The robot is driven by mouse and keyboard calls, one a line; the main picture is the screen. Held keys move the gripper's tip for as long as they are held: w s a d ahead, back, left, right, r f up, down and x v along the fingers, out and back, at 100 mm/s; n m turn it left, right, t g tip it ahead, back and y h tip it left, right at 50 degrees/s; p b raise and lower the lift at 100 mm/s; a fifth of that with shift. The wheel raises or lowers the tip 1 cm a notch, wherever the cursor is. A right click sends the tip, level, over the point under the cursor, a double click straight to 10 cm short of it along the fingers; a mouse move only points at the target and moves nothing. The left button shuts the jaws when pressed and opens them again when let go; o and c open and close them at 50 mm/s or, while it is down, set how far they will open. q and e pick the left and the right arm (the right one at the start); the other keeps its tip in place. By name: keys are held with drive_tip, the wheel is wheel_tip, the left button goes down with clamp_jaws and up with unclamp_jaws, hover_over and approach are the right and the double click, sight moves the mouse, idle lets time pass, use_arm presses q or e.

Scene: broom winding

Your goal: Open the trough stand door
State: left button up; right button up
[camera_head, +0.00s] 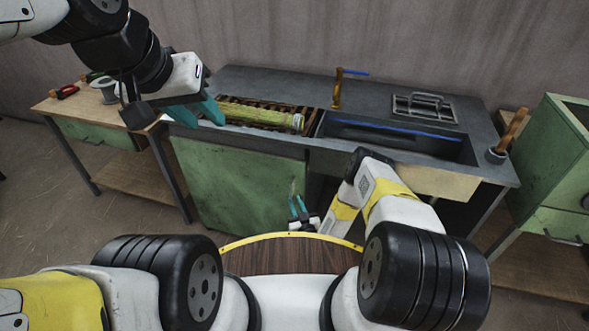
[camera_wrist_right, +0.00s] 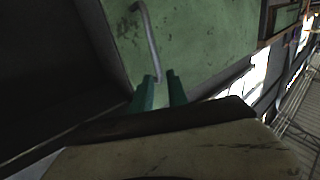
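The trough stand (camera_head: 262,84) has a dark top and a worn green door (camera_head: 235,185) on its front left. In the head view I cannot tell whether the door is fully closed. A thin curved metal handle (camera_wrist_right: 150,35) shows on the green panel in the right wrist view. My right gripper (camera_head: 297,206) is low by the door's right edge. In the right wrist view its teal fingers (camera_wrist_right: 162,78) are a little apart, with the handle's lower end between them; contact is unclear. My left gripper (camera_head: 197,112) is open and empty above the stand's left end.
A yellow-green bundle (camera_head: 258,115) lies on the slatted rack left of the sink basin (camera_head: 395,137). A wooden side table (camera_head: 85,105) stands left and a green cabinet (camera_head: 555,165) right. A dark space is right of the door.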

sight(291, 190)
drive_tip(key=x, duration=0.7)
drive_tip(key=shift+w+r, duration=0.1)
drive_tip(key=shift+w, duration=0.2)
clamp_jaws()
idle(1.2)
